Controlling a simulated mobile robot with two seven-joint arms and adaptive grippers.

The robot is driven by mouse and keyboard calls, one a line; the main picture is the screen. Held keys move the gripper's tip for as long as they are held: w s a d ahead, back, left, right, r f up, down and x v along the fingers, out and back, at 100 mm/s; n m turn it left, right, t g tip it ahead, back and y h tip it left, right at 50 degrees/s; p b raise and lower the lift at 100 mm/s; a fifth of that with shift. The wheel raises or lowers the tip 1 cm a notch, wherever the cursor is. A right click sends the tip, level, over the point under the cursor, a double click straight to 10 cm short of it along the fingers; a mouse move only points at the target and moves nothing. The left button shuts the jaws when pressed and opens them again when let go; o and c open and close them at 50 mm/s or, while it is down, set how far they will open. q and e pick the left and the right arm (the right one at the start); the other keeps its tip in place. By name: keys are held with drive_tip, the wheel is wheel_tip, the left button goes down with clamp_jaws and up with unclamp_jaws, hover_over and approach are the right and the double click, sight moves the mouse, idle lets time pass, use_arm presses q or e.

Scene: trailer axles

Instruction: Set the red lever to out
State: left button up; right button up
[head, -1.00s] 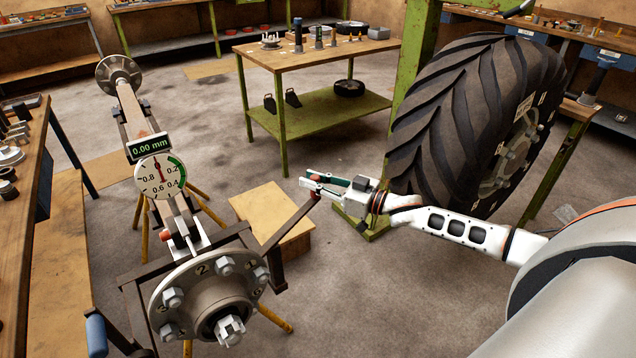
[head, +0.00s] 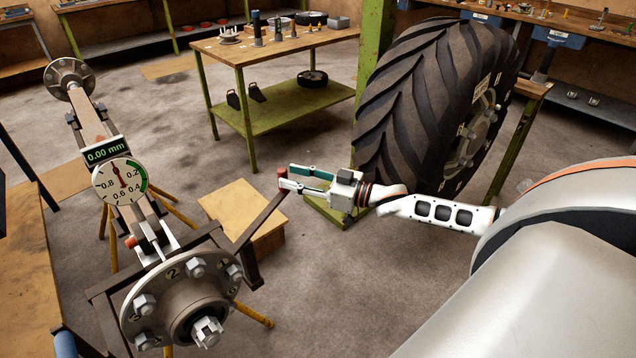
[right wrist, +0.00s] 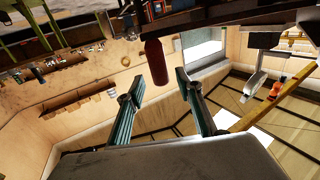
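The lever is a dark bar (head: 262,217) rising to the right from the axle frame, with a dull red knob (head: 283,171) at its end. My right gripper (head: 287,176) is open at the knob, its arm coming in from the right. In the right wrist view the red knob (right wrist: 156,62) shows between the two spread green-grey fingers (right wrist: 158,93), near their tips. I see no finger closed on it. My left gripper is not in view.
The wheel hub (head: 190,310) with its studs is at front left, with a dial gauge (head: 120,182) reading 0.00 mm behind it. A wooden box (head: 240,212) stands behind the lever. A large tyre (head: 425,110) stands behind my right arm.

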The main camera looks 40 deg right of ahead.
drive_tip(key=v, duration=0.7)
drive_tip(key=shift+s+d, duration=0.15)
drive_tip(key=shift+s, duration=0.15)
use_arm(q)
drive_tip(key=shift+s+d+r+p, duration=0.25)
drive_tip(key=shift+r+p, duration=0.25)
drive_tip(key=shift+p, duration=0.55)
use_arm(e)
drive_tip(key=s+a+f+m+g+h, duration=0.1)
drive_tip(key=s+a+f+g+h, duration=0.3)
drive_tip(key=s+a+f, duration=1.7)
wheel_tip(320, 180, down, 3)
drive_tip(key=s+h, duration=0.1)
drive_tip(key=h, duration=0.1)
drive_tip(key=shift+s+m+g+h, duration=0.25)
drive_tip(key=shift+m+g+h, duration=0.05)
drive_tip(key=shift+m+g, duration=0.1)
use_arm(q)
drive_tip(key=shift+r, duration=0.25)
use_arm(e)
drive_tip(key=shift+a+r, duration=0.1)
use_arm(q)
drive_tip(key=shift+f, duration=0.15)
